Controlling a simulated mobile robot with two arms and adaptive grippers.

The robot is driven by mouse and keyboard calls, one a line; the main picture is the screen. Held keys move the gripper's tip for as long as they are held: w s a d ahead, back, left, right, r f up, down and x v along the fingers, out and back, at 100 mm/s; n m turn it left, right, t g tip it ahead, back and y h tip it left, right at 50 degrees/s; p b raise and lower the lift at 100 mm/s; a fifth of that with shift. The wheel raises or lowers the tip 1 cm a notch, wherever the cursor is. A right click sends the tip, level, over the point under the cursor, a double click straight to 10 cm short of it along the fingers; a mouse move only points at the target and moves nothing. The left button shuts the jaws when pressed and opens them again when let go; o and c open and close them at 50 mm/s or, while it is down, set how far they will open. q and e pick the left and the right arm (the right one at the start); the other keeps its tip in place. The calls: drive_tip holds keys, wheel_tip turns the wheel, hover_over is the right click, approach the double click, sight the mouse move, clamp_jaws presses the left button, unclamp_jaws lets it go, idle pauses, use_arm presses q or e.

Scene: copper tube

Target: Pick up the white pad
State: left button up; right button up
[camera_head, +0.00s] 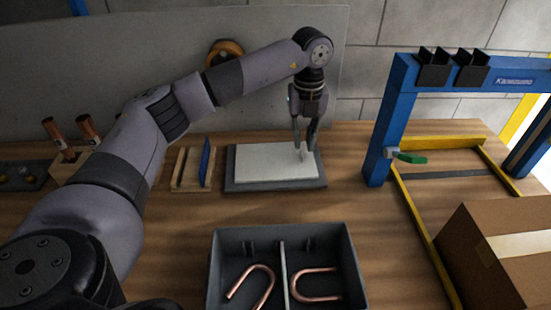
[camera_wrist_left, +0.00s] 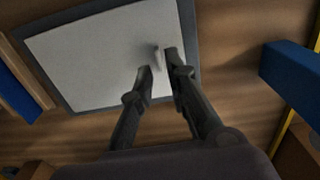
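The white pad (camera_head: 265,162) lies flat on a dark grey base (camera_head: 240,187) at the back middle of the table. It also shows in the left wrist view (camera_wrist_left: 95,60). My left gripper (camera_head: 306,151) points down over the right part of the pad. In the left wrist view its fingertips (camera_wrist_left: 158,62) are a little apart, with a small pale raised piece or shadow showing between them. I cannot tell whether the tips touch the pad. My right gripper is not in view.
A wooden rack with a blue plate (camera_head: 205,160) stands left of the pad. A grey divided bin (camera_head: 218,258) with bent copper tubes is in front. A blue frame (camera_head: 386,130) and a cardboard box (camera_head: 480,270) are at right.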

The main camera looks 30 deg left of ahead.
sight(302, 153)
use_arm(q)
wheel_tip(302, 153, down, 4)
drive_tip(key=shift+a+r+p, duration=0.1)
drive_tip(key=shift+p, duration=0.3)
drive_tip(key=shift+c, duration=0.5)
clamp_jaws()
drive_tip(key=shift+r, duration=0.1)
